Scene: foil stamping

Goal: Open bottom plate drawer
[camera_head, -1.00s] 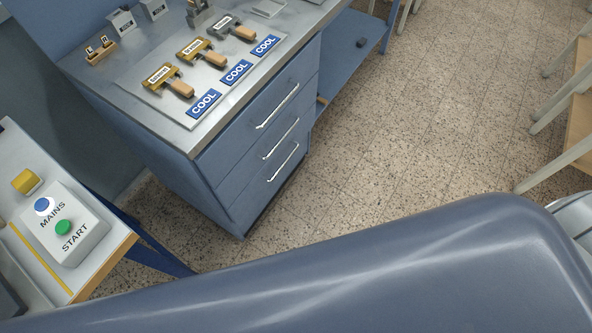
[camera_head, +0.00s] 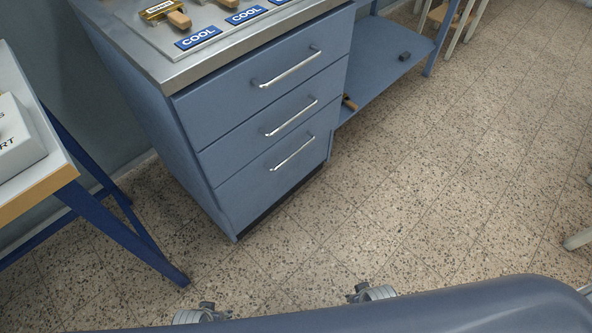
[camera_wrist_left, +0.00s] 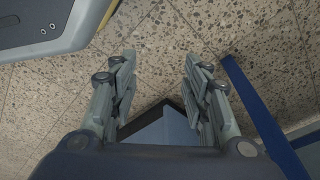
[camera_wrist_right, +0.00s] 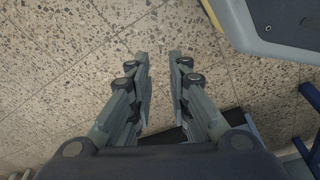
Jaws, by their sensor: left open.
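The blue drawer cabinet has three drawers with silver bar handles, all closed. The bottom plate drawer (camera_head: 262,185) is the lowest, and its handle (camera_head: 293,153) runs slantwise across its front. My left gripper (camera_wrist_left: 157,62) is open and empty, its two fingers apart over the speckled floor. In the head view only a small part of it shows at the bottom edge, well in front of the cabinet. My right gripper (camera_wrist_right: 161,58) is also open and empty, with a narrower gap. Neither gripper touches the handle. What the plate drawer holds is hidden.
A table with blue legs (camera_head: 112,232) and a white control box (camera_head: 15,140) stands at the left. The cabinet's worktop (camera_head: 185,75) carries a stamp and COOL labels. A low blue shelf (camera_head: 385,65) is at the right. The speckled floor (camera_head: 400,200) before the cabinet is clear.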

